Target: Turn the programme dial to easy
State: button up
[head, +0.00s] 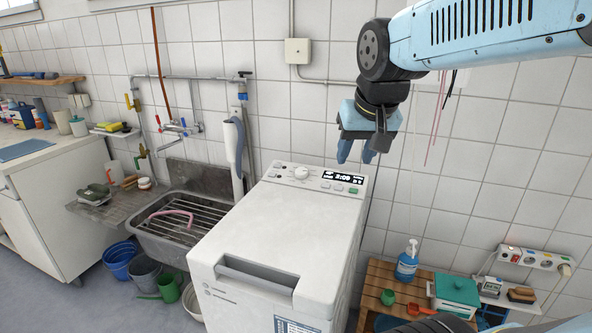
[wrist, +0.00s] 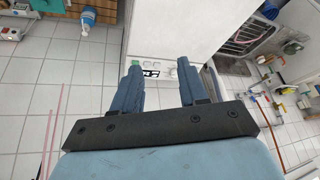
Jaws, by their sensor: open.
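The white top-loading washing machine (head: 270,235) stands in the middle of the head view. Its control panel runs along the back edge of the top, with a round white programme dial (head: 302,172), a lit display (head: 343,180) and several buttons. The dial markings are too small to read. My gripper (head: 357,152) is open and empty, above and to the right of the panel, apart from the dial. In the wrist view the panel display (wrist: 150,73) shows between the blue fingers, with the dial (wrist: 173,72) near the right finger.
A metal sink (head: 185,225) with a hose and rack stands left of the machine, buckets (head: 122,260) below it. A wooden slatted table (head: 390,283) with a blue bottle (head: 407,262) is to the right. The tiled wall is close behind the panel.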

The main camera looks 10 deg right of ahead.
jog(key=o, duration=0.6)
jog(key=w+m, duration=0.2)
jog(key=w, duration=0.8)
jog(key=shift+w+d+r+g, duration=0.2)
jog(key=shift+w+r+g, duration=0.1)
jog(key=shift+r, duration=0.1)
jog(key=shift+o, duration=0.2)
jog(key=w+f+m+h, duration=0.1)
jog(key=w+f, duration=0.1)
jog(key=w, duration=0.8)
jog(key=shift+w+m+g, duration=0.15)
jog(key=shift+m+g, duration=0.15)
jog(key=m+h, duration=0.2)
jog(key=m, duration=0.1)
send_near(301, 170)
jog(key=shift+g, duration=0.3)
jog(key=x, duration=0.8)
jog(key=shift+w+d+f, duration=0.1)
jog(key=shift+w+f, duration=0.2)
jog(key=shift+f, duration=0.05)
jog(key=shift+c, duration=0.3)
jog(key=shift+m, duration=0.3)
jog(key=c, duration=1)
